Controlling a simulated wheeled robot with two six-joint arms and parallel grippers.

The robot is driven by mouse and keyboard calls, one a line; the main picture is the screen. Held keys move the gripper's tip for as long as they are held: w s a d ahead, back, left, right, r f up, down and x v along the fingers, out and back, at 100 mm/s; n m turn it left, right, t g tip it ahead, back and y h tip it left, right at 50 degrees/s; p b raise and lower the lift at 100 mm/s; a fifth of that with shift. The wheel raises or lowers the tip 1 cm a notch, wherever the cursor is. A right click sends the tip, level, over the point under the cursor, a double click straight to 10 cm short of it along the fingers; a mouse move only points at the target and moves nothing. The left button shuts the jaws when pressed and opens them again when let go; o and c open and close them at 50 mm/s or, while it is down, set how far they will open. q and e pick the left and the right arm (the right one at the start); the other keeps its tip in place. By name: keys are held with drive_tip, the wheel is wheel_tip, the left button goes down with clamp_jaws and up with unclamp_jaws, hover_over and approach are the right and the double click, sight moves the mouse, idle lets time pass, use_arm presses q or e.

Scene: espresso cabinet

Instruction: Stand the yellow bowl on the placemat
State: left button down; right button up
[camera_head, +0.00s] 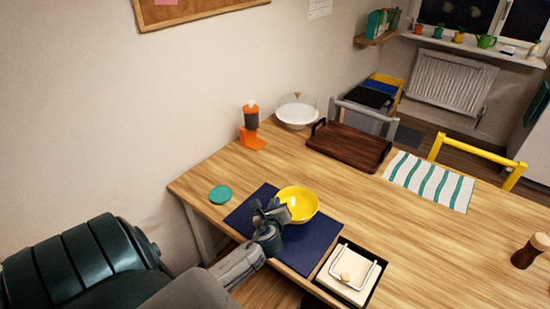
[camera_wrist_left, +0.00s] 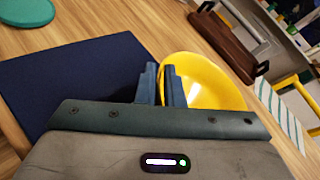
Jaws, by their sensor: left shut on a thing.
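The yellow bowl (camera_head: 303,204) is upright at the far right edge of the navy placemat (camera_head: 310,243), partly over it in the head view. I cannot tell whether its base touches the mat or is held above it. My left gripper (camera_head: 277,213) is shut on the near left rim of the bowl. In the left wrist view the bowl (camera_wrist_left: 212,82) shows just right of the fingers (camera_wrist_left: 165,80), with the navy placemat (camera_wrist_left: 75,80) to the left. My right gripper is not in view.
A teal coaster (camera_head: 220,194) lies left of the mat. A black tray with a white napkin holder (camera_head: 350,273) is at the front right. Farther back are an orange juicer (camera_head: 252,128), a domed cake stand (camera_head: 297,112), a brown wooden tray (camera_head: 350,146) and a striped cloth (camera_head: 430,182).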

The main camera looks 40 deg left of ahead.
use_arm(q)
wheel_tip(320, 180, down, 3)
drive_tip(key=shift+w+r, duration=0.1)
drive_tip(key=shift+r, duration=0.05)
drive_tip(key=shift+f, duration=0.35)
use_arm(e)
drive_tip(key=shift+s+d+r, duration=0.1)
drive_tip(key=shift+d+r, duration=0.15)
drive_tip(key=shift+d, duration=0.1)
use_arm(q)
drive_tip(key=shift+f, duration=0.15)
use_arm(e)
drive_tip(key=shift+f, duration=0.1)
use_arm(q)
drive_tip(key=c, duration=1.5)
unclamp_jaws()
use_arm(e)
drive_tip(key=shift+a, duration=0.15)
